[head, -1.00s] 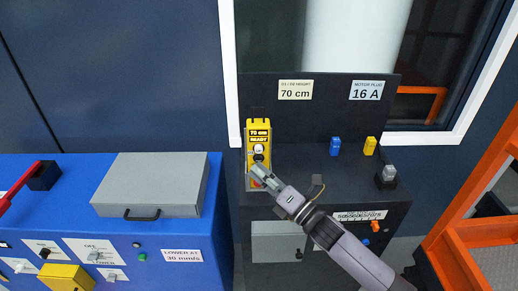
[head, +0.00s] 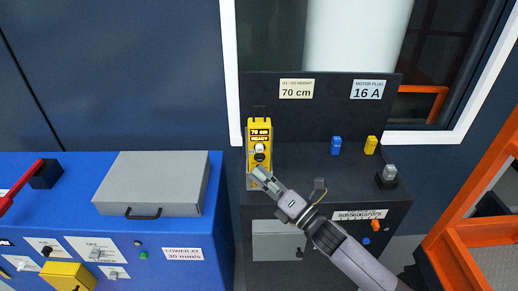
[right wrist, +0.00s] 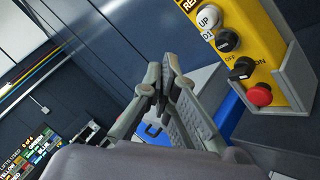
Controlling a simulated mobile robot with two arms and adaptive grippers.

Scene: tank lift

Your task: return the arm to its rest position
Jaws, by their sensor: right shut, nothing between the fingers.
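My right gripper (head: 259,175) is shut and empty in the head view, in front of the lower part of the yellow control box (head: 259,140). In the right wrist view its fingers (right wrist: 165,75) meet, with nothing between them. The yellow control box (right wrist: 262,45) shows there at the upper right, apart from the fingers, in a grey holder. My right arm reaches in from the lower right. My left gripper is out of view.
A dark bench (head: 320,185) carries a blue plug (head: 335,145), a yellow plug (head: 371,145) and a grey plug in a black socket (head: 387,177). A blue cabinet (head: 60,220) at the left holds a grey case (head: 152,182). An orange frame (head: 480,200) stands at the right.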

